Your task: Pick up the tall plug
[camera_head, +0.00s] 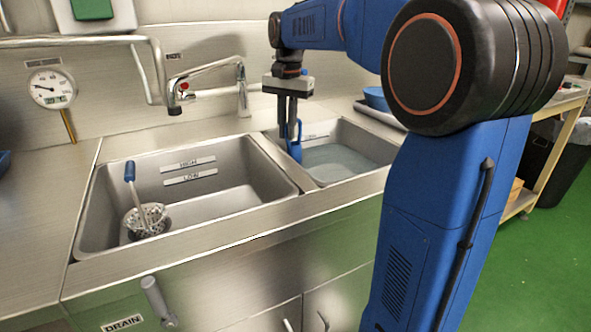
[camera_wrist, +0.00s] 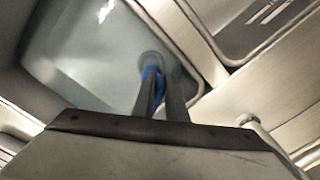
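A slim blue upright piece (camera_head: 295,149), which looks like the tall plug, stands in the right-hand sink basin (camera_head: 369,150). In the wrist view the blue piece (camera_wrist: 152,84) rises from a round grey base (camera_wrist: 151,59) on the basin floor. My gripper (camera_head: 288,135) points down over this basin. Its two fingers are close together, with the blue piece between and beside their tips in the wrist view (camera_wrist: 157,76). I cannot tell whether the fingers press on it. The fingers hide part of it.
The left basin (camera_head: 228,203) holds a perforated metal strainer (camera_head: 147,218) with a blue-tipped handle. A divider separates the basins. A tap (camera_head: 243,90) stands behind them, left of my gripper. A blue bowl (camera_head: 376,98) sits on the right counter. A dial gauge (camera_head: 51,88) is at the left.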

